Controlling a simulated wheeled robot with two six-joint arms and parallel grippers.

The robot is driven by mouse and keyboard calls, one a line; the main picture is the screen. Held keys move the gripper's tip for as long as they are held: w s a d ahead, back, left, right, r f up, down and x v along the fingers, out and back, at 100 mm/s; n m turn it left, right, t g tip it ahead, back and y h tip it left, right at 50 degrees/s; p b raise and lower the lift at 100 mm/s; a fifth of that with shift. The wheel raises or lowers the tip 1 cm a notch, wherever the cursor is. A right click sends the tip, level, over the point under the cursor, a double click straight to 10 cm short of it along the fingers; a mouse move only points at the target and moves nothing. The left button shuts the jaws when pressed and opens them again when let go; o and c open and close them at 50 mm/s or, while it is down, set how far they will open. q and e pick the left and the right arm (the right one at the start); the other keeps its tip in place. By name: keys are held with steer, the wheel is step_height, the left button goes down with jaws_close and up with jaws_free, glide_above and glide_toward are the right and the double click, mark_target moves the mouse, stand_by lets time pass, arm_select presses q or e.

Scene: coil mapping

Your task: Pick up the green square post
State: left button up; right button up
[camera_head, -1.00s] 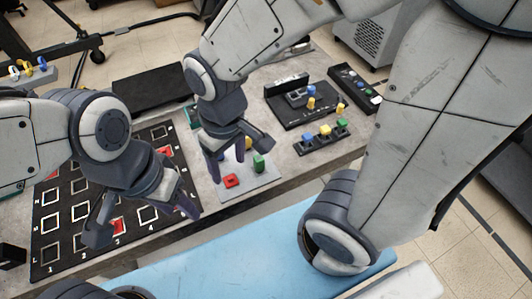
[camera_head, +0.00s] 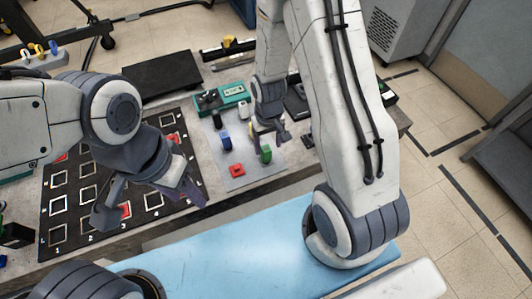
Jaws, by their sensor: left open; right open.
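The green square post (camera_head: 266,154) stands upright on a light grey plate (camera_head: 212,158) on the bench. My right gripper (camera_head: 268,139) is open and points down just behind and above the post. Its fingers look spread to either side of the post's line, and I cannot tell whether they touch it. My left gripper (camera_head: 150,207) is open and empty above the black grid board (camera_head: 50,218) at the left.
A blue post (camera_head: 225,140) and a red square piece (camera_head: 237,170) share the grey plate. Something yellow shows partly behind my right gripper. A teal device (camera_head: 234,92) and a black panel (camera_head: 163,77) lie further back.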

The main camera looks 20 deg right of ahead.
mark_target(266, 148)
steer(key=shift+w+a+f+p, duration=0.15)
steer(key=shift+f+p, duration=0.2)
steer(key=shift+f, duration=0.85)
steer(key=shift+s+a+f+p, duration=0.1)
steer(key=shift+f+p, duration=0.2)
steer(key=shift+f, duration=0.9)
jaws_close()
